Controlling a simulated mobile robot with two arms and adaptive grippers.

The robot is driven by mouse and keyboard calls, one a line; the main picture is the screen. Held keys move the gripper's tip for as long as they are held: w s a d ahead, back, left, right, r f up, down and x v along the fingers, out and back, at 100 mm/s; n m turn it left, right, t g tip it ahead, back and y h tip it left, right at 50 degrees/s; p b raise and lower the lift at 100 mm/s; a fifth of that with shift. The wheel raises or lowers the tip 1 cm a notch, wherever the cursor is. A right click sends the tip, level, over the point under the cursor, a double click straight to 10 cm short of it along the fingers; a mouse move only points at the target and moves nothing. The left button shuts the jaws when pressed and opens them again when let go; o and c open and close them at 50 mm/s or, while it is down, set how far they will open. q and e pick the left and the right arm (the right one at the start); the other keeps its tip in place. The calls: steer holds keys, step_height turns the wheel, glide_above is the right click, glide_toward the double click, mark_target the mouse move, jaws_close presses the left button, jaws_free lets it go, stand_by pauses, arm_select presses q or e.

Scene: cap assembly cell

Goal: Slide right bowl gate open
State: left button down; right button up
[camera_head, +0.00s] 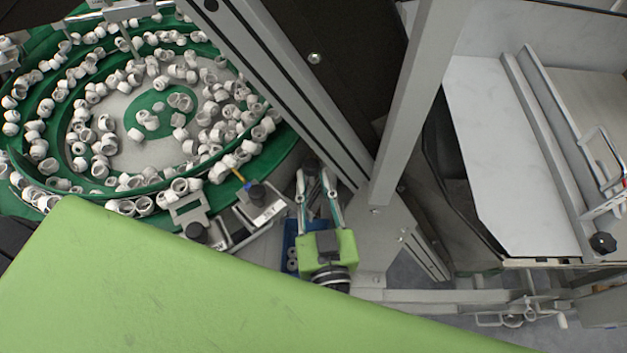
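A green bowl feeder (45,118) full of white caps fills the upper left. At its lower right edge are two metal brackets, each with a black knob: one bracket (187,211) to the left, and one (262,212) to the right with a pale label. I cannot tell for sure which part is the right bowl gate. My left gripper (314,174) has a green body and points up the picture, to the right of the labelled bracket. Its two fingers are apart with nothing seen between them, and it appears clear of the bracket. My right gripper is not in view.
A white table (510,150) with a metal rail and handle lies at the right.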

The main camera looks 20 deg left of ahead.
arm_select(q)
steer(key=shift+r+p, duration=0.65)
steer(key=shift+r, duration=1.55)
steer(key=c, duration=1.8)
jaws_free()
steer(key=shift+f, duration=0.1)
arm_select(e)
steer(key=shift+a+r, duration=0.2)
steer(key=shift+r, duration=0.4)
